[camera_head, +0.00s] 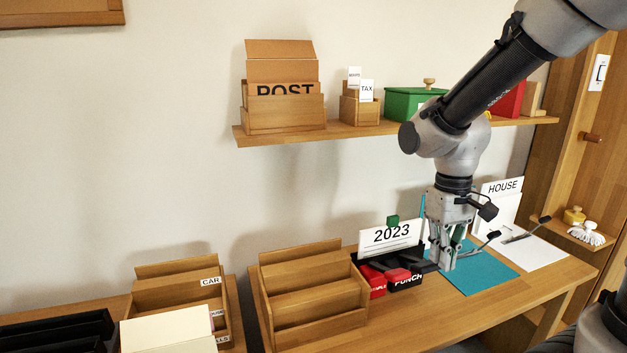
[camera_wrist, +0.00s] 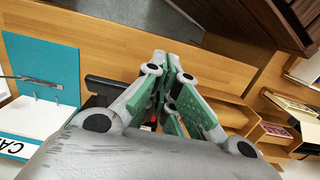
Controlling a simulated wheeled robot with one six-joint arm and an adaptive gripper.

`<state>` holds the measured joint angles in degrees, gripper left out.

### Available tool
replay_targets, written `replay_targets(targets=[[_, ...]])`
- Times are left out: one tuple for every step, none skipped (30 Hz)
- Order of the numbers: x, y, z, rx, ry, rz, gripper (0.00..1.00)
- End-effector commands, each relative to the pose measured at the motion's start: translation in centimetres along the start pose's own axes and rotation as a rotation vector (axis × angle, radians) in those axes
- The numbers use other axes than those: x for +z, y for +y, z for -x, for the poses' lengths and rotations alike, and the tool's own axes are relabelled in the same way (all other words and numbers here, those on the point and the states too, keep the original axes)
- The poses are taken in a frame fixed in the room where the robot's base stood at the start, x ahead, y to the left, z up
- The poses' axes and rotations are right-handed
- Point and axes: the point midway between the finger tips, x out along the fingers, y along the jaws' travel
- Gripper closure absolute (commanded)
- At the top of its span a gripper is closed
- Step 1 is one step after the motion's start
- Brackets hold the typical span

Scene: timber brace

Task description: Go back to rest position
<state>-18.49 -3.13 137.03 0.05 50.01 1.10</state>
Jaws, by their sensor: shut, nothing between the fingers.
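My gripper (camera_head: 446,262) points down over the desk, between the hole punch and the teal binder, with its fingers shut and nothing held. It also shows in the wrist view (camera_wrist: 165,75), its green-padded fingers close together. The teal binder (camera_head: 480,275) lies on the desk just right of the gripper, and it shows at the left of the wrist view (camera_wrist: 55,62). Whether the fingertips touch the desk or punch is hard to tell.
Above, a wall shelf (camera_head: 360,131) holds a POST box (camera_head: 284,112) and a green box (camera_head: 412,102), close to my arm. The desk's front strip is clear.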

Motion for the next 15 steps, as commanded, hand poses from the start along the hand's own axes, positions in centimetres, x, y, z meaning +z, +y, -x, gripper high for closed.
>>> replay_targets(targets=[[1.6, 0.8, 1.4, -0.002, 0.032, -0.024, 1.00], [2.5, 1.2, 2.1, -0.003, 0.050, -0.037, 1.00], [3.8, 1.8, 3.1, -0.004, 0.075, -0.058, 1.00], [4.8, 2.3, 3.8, -0.004, 0.097, -0.075, 1.00], [5.8, 2.7, 4.4, -0.003, 0.120, -0.092, 1.00], [7.2, 3.2, 5.3, -0.001, 0.154, -0.116, 1.00], [8.1, 3.6, 5.8, 0.000, 0.180, -0.135, 1.00], [9.0, 3.9, 6.3, 0.003, 0.206, -0.152, 1.00], [10.0, 4.3, 7.0, 0.007, 0.243, -0.176, 1.00], [10.7, 4.5, 7.4, 0.010, 0.269, -0.193, 1.00], [11.3, 4.8, 7.8, 0.014, 0.295, -0.209, 1.00], [11.9, 5.1, 8.4, 0.019, 0.330, -0.229, 1.00], [12.3, 5.3, 8.8, 0.023, 0.353, -0.242, 1.00], [12.7, 5.4, 9.1, 0.027, 0.374, -0.254, 1.00], [13.1, 5.6, 9.6, 0.032, 0.398, -0.268, 1.00]])
